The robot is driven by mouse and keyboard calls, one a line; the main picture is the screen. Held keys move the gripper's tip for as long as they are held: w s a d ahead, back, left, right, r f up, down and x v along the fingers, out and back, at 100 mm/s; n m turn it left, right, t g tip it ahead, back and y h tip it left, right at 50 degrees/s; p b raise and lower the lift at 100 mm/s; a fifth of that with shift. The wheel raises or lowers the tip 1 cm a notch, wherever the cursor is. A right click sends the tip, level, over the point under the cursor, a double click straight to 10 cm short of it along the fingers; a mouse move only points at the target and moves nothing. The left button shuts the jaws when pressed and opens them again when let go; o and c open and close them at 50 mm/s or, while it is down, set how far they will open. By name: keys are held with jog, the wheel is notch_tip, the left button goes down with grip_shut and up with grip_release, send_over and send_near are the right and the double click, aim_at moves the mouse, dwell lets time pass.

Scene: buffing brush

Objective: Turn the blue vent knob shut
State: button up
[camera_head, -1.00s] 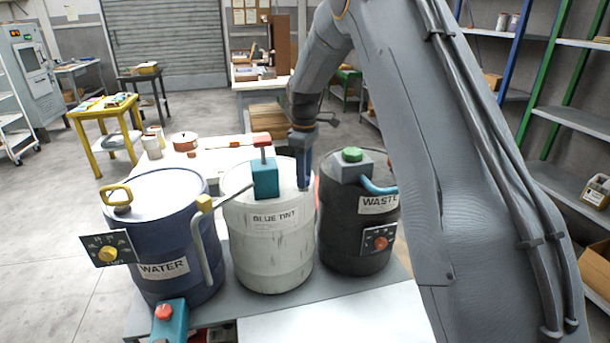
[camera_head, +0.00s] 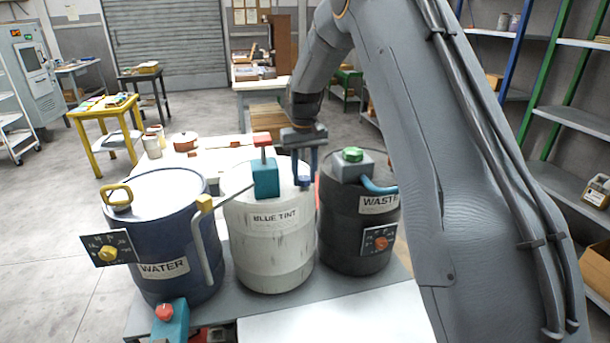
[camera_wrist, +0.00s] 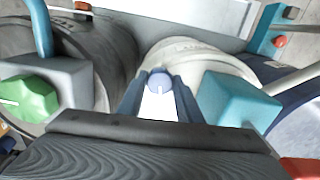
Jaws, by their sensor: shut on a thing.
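The blue vent knob (camera_wrist: 159,80) is small and round with a pale mark. It sits on the white drum labelled BLUE TINT (camera_head: 270,250), at the right part of its top. My gripper (camera_wrist: 159,88) points down over this drum, one finger on each side of the knob, and is shut on it. In the head view my gripper (camera_head: 305,178) stands between the teal block and the dark drum. The knob shows there as a small blue patch (camera_head: 304,183) between the fingers, partly hidden by them.
A teal block with a red top (camera_head: 265,178) stands close left of my gripper. The dark WASTE drum (camera_head: 350,235) with a green knob (camera_head: 352,154) is close right. The blue WATER drum (camera_head: 165,235) stands further left, with a pipe (camera_head: 207,250) beside it.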

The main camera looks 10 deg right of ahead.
aim_at(304, 178)
jog(key=shift+r+m, duration=0.1)
jog(key=shift+m, duration=1.4)
jog(key=shift+w, duration=0.1)
jog(key=o, duration=1)
jog(key=shift+o, duration=0.2)
notch_tip(304, 178, up, 8)
jog(key=shift+f+b, duration=0.1)
jog(key=shift+b, duration=0.95)
jog(key=shift+s, duration=0.2)
jog(key=s+f, duration=0.3)
jog(key=s, duration=0.8)
jog(key=s+f+n, duration=0.1)
jog(key=s+f, duration=0.3)
jog(key=s, duration=0.8)
jog(key=s+f+n, duration=0.1)
jog(key=s+f, duration=0.2)
jog(key=s, duration=0.8)
jog(key=shift+s+f+t, duration=0.15)
jog(key=shift+f+t, duration=0.25)
